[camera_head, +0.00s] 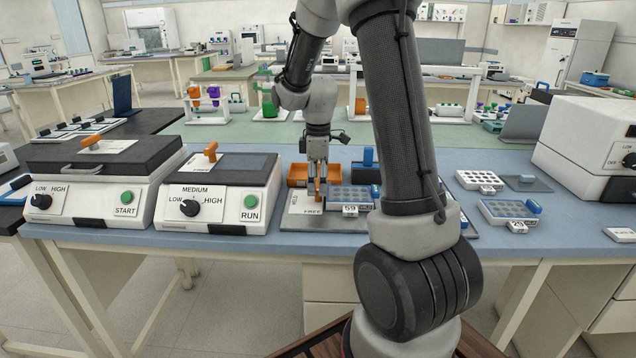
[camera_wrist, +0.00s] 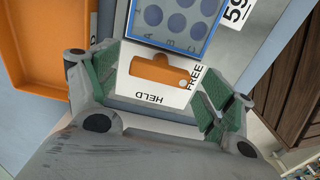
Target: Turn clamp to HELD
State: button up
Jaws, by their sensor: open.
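The orange clamp lever (camera_wrist: 160,72) lies on a white plate (camera_wrist: 135,90) printed HELD and FREE. In the wrist view its end with a pale dot points toward the word FREE. My gripper (camera_wrist: 160,92) is open, with one green-padded finger on each side of the lever, apart from it. In the head view my gripper (camera_head: 318,183) points down above the plate, and the lever (camera_head: 318,192) shows only in small part. A blue-framed well tray (camera_wrist: 180,22) sits right beside the plate.
An orange bin (camera_wrist: 35,50) stands close to my gripper, behind it in the head view (camera_head: 298,174). Two white machines with orange levers (camera_head: 210,151) stand to the left. Well trays (camera_head: 505,211) lie to the right on the blue bench.

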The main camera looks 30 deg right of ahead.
jog(key=shift+f, duration=0.25)
jog(key=c, duration=1)
jog(key=m, duration=0.4)
jog(key=shift+m, duration=0.4)
jog(key=m, duration=0.4)
jog(key=shift+m, duration=0.3)
jog(key=m, duration=0.4)
jog(key=shift+r+m, duration=0.1)
jog(key=shift+m, duration=2.2)
